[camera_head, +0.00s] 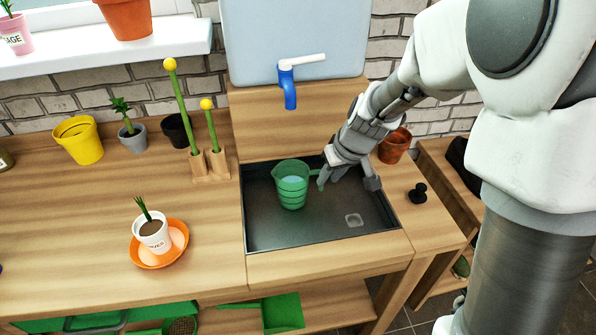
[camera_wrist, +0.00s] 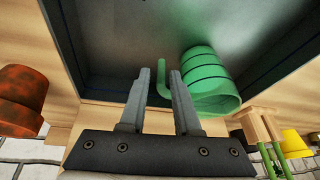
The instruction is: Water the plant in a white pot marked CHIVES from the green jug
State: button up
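The green jug (camera_head: 292,187) stands upright in the dark sink tray (camera_head: 262,232), its handle toward my gripper on the right. Pale liquid shows inside it. My gripper (camera_head: 346,184) is low over the tray beside the jug. In the wrist view my gripper (camera_wrist: 160,75) is open, and the handle of the jug (camera_wrist: 207,80) shows between the two fingers. I cannot tell whether a finger touches it. The white pot (camera_head: 152,238), with a partly legible label and a small green plant, stands on an orange saucer (camera_head: 179,247) on the counter, left of the sink.
A blue tap (camera_head: 288,85) juts out behind the sink. Tall yellow-tipped green tools (camera_head: 183,105) stand in a wooden holder behind and left of the jug. A yellow pot (camera_head: 78,140) and small pots line the back. A terracotta pot (camera_head: 396,147) is right. Counter between saucer and sink is clear.

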aim_at(321, 191)
jog(key=shift+b+x, duration=0.55)
jog(key=shift+x, duration=2.5)
jog(key=shift+a+r, duration=0.1)
jog(key=shift+a, duration=0.1)
jog(key=shift+c, duration=0.2)
grip_shut()
jog(key=shift+w, duration=0.1)
